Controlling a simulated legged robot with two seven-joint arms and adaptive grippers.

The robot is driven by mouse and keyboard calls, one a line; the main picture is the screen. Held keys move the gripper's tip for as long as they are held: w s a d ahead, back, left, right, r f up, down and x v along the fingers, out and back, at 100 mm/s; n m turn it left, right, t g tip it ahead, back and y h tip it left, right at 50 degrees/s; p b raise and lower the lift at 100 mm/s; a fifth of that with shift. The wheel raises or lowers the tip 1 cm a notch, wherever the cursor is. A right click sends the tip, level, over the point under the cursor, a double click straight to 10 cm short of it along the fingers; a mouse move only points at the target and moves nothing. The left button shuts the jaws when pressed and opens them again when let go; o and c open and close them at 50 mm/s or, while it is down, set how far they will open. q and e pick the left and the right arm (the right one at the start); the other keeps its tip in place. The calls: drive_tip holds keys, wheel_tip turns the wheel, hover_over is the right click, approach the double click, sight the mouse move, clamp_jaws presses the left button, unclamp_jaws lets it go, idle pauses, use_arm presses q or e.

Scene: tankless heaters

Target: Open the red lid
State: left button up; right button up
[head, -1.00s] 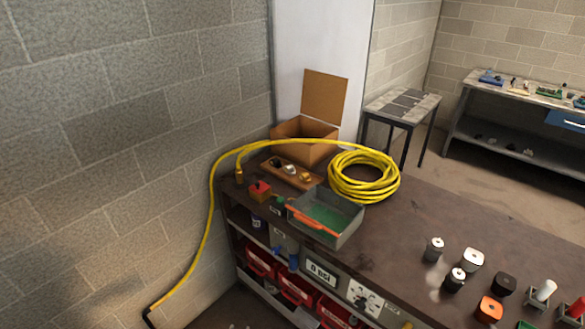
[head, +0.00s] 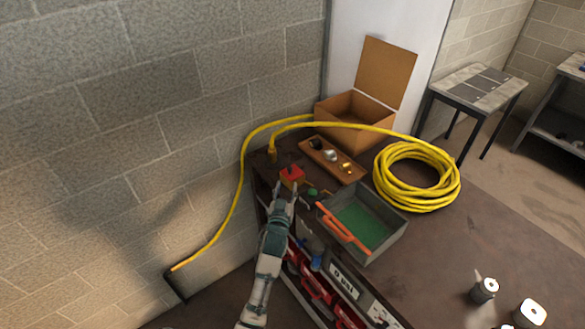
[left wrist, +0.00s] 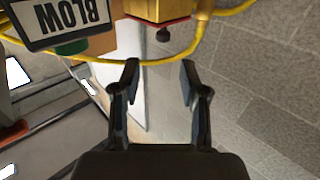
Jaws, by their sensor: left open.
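The red lid (head: 292,173) shows as a small red top on a little box at the left end of the dark workbench (head: 430,275). In the left wrist view a yellow-brown box (left wrist: 158,10) with a red edge and a small black knob is at the top, partly cut off by the frame. My left gripper (head: 284,194) is just in front of the red lid, at the bench's front edge. In the left wrist view its two fingers (left wrist: 160,68) are apart with nothing between them, short of the box. My right gripper is not in view.
A grey tray (head: 396,222) with an orange handle stands to the right. A yellow hose coil (head: 417,178) and a wooden tray (head: 333,160) lie behind. An open cardboard box (head: 352,108) stands at the back. A "BLOW" sign (left wrist: 70,18) is close to the gripper.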

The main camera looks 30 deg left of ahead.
sight(290, 170)
use_arm(q)
drive_tip(key=x, duration=0.9)
drive_tip(key=shift+s+a+f, duration=0.1)
drive_tip(key=shift+a+f, duration=0.05)
drive_tip(key=shift+a, duration=0.25)
drive_tip(key=shift+w, duration=0.4)
drive_tip(key=shift+w+b, duration=0.25)
drive_tip(key=shift+b, duration=0.05)
drive_tip(key=shift+d, duration=0.1)
drive_tip(key=shift+c, duration=0.9)
drive_tip(key=c, duration=0.4)
clamp_jaws()
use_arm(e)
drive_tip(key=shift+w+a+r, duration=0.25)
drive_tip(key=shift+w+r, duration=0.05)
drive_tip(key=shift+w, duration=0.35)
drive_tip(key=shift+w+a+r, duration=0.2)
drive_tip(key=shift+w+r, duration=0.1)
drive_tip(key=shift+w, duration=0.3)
